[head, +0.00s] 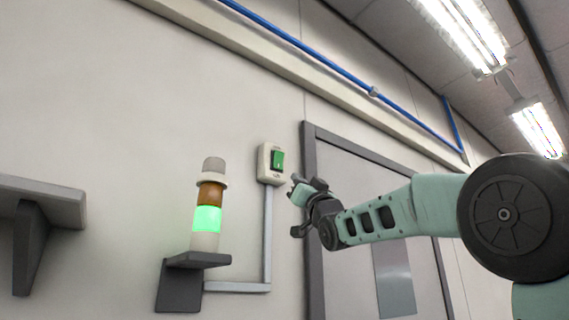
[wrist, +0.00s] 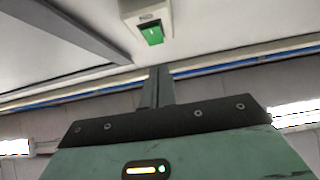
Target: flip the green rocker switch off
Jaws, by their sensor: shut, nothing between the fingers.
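The green rocker switch (head: 277,160) sits in a pale housing (head: 264,164) on the wall, left of the door frame. In the wrist view the green rocker (wrist: 152,34) shows at the top centre, set in its housing (wrist: 133,8). My gripper (head: 298,187) is shut and empty, just below and to the right of the switch in the head view. In the wrist view its closed fingers (wrist: 160,73) point up towards the rocker, with a visible gap between them. The exact distance to the rocker cannot be told.
A signal tower (head: 208,219) with its green section lit stands on a dark bracket (head: 180,285) left of the switch. A conduit (head: 267,240) runs down from the housing. A grey door (head: 375,215) lies behind my arm. A shelf (head: 40,194) juts out at far left.

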